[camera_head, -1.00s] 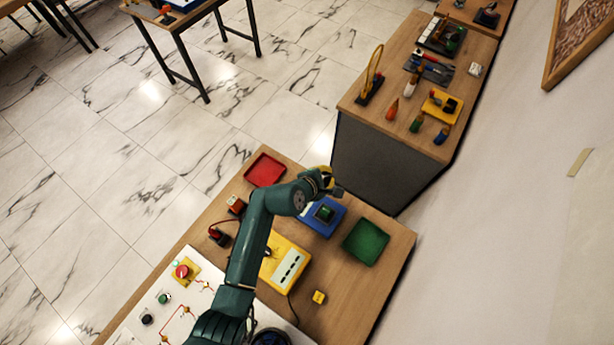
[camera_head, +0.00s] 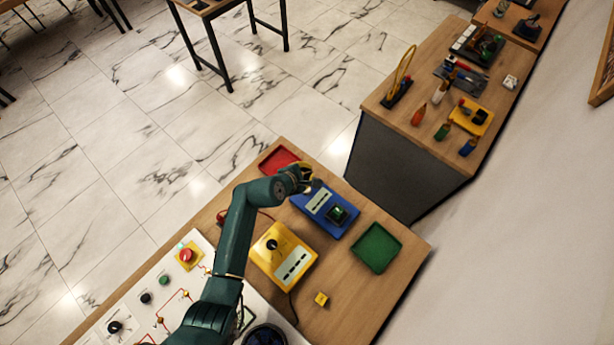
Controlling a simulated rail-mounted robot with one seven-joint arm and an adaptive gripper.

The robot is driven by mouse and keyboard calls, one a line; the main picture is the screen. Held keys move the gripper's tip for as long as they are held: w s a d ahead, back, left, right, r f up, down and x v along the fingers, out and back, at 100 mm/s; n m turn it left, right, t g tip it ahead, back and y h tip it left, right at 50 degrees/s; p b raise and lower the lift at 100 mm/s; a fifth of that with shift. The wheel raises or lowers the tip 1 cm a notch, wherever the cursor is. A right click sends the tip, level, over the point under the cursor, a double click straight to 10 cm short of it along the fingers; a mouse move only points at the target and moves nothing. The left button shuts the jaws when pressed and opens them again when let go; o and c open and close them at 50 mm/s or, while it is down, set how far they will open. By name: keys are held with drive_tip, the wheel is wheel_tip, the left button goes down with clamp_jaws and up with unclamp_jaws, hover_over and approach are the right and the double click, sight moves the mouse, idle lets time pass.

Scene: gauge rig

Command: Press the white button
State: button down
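No button that I can clearly make out as the white one shows. A small white block (camera_head: 510,81) lies on the far wooden cabinet, too small to tell whether it is a button. A white panel (camera_head: 190,272) at the lower left carries a red button (camera_head: 186,255) on a yellow base, a green button (camera_head: 164,280) and a black button (camera_head: 146,297). My gripper (camera_head: 308,181) hangs over the upper left end of a blue box (camera_head: 345,228) with a dark green square. It holds nothing that I can see; its fingers are too small to judge.
On the near table are a yellow meter box (camera_head: 271,259), a green tray (camera_head: 377,248), a red tray (camera_head: 277,158) and a small yellow block (camera_head: 321,299). The far cabinet (camera_head: 415,155) holds several tools and a yellow loop stand (camera_head: 400,75).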

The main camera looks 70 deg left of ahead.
wheel_tip(320, 180, down, 6)
drive_tip(key=b, duration=0.5)
drive_tip(key=shift+f+b, duration=0.15)
drive_tip(key=shift+b, duration=0.15)
drive_tip(key=shift+f, duration=0.5)
drive_tip(key=shift+f+b, duration=0.1)
drive_tip(key=shift+b, duration=0.2)
drive_tip(key=shift+f, duration=0.35)
drive_tip(key=shift+f+b, duration=0.45)
drive_tip(key=shift+f, duration=0.1)
idle(0.6)
drive_tip(key=shift+r, duration=0.15)
drive_tip(key=shift+r+p, duration=0.8)
drive_tip(key=shift+p, duration=0.3)
